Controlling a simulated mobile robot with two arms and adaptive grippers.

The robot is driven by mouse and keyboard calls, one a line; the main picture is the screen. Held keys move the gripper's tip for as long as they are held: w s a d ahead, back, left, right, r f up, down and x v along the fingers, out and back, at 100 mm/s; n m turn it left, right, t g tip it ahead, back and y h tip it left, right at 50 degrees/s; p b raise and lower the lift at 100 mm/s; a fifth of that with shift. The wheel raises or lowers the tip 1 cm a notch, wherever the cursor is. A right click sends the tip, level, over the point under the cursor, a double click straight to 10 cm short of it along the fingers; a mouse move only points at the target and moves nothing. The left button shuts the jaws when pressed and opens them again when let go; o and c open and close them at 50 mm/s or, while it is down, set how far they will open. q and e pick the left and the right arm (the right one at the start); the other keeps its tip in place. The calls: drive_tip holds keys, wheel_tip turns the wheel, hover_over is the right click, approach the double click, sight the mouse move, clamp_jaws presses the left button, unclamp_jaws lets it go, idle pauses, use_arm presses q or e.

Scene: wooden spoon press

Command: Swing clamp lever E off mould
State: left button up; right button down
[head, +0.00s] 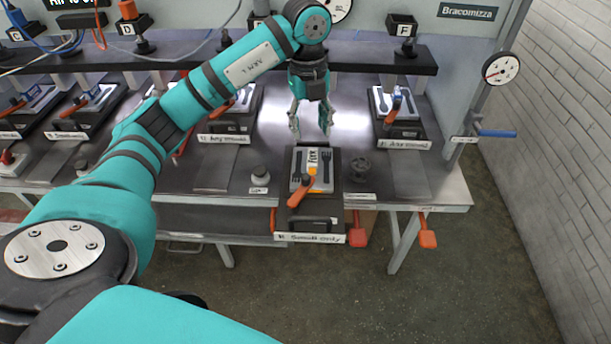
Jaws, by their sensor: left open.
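A mould (331,178) with a light top plate stands at the table's front edge, in the middle of the head view. An orange-handled clamp lever (300,191) lies across its front part, its handle pointing down-left. I cannot read which letter this lever bears. My left gripper (311,134) points down with its fingers apart and empty. In the picture it is just above the mould's back edge, apart from the lever. My right gripper is not in view.
Other moulds with orange levers stand at the right (400,105), behind my left arm and at the left (88,110). A dark knob (360,168) and a small grey weight (260,174) flank the middle mould. A dark shelf (375,60) crosses behind. Orange paddles (427,238) hang at the front.

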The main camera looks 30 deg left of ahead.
use_arm(q)
drive_tip(key=a, duration=0.1)
drive_tip(key=p, duration=0.4)
approach(306, 176)
wheel_tip(306, 176, down, 10)
drive_tip(key=shift+w+d+f, duration=0.1)
drive_tip(key=c, duration=0.9)
clamp_jaws()
